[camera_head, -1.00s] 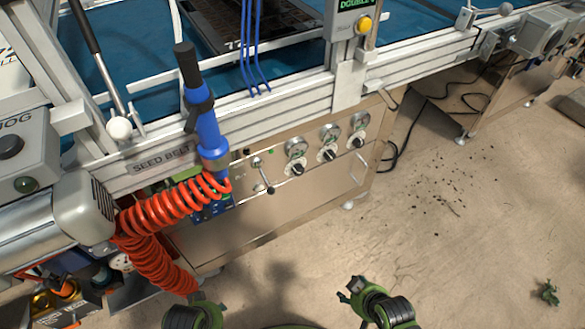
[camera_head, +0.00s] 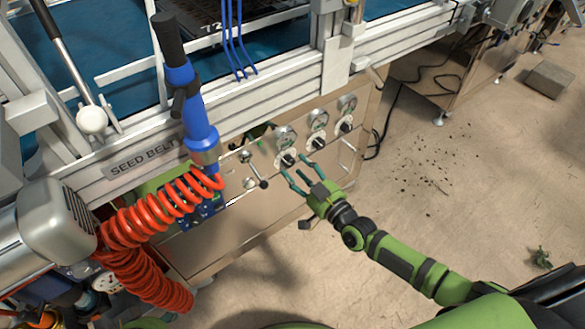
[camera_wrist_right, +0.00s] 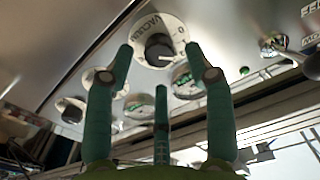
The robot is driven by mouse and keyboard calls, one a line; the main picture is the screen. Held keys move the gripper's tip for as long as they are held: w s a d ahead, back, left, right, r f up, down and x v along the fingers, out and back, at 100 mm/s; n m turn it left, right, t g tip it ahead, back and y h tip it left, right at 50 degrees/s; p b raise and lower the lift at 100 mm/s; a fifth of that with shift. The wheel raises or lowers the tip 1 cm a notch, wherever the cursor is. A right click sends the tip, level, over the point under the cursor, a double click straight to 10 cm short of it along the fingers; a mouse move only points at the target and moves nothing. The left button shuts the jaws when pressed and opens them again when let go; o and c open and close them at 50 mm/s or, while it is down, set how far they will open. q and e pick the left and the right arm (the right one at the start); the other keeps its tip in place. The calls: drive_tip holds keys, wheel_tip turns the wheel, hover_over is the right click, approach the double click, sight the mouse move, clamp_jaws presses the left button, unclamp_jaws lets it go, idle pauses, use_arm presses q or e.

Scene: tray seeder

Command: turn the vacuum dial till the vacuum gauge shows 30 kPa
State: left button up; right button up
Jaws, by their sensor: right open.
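The vacuum dial (camera_head: 286,161) is the leftmost of three black knobs on pale round plates on the steel front panel. In the right wrist view the dial (camera_wrist_right: 158,47) shows its VACUUM label and a white pointer line. The vacuum gauge (camera_head: 286,136) is the round dial face just above it in the head view; its reading is too small to tell. My right gripper (camera_head: 294,166) is open in front of the dial. In the wrist view its fingertips (camera_wrist_right: 159,50) appear on either side of the knob; contact cannot be told. My left gripper is out of view.
Two similar knobs (camera_head: 313,146) with gauges (camera_head: 317,120) sit to the right. A small lever (camera_head: 256,172) is left of the dial. A coiled red hose (camera_head: 150,220) with a blue handle (camera_head: 199,122) hangs farther left.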

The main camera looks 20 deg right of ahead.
sight(288, 161)
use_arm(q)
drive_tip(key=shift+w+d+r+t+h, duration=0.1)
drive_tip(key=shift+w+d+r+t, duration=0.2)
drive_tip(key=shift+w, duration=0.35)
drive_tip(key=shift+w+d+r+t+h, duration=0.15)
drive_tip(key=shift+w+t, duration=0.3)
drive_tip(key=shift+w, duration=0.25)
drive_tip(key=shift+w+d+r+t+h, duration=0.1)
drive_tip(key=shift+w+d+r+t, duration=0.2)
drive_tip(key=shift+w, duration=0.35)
use_arm(e)
drive_tip(key=shift+x, duration=1.1)
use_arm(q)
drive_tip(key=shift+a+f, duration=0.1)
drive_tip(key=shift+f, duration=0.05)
use_arm(e)
clamp_jaws()
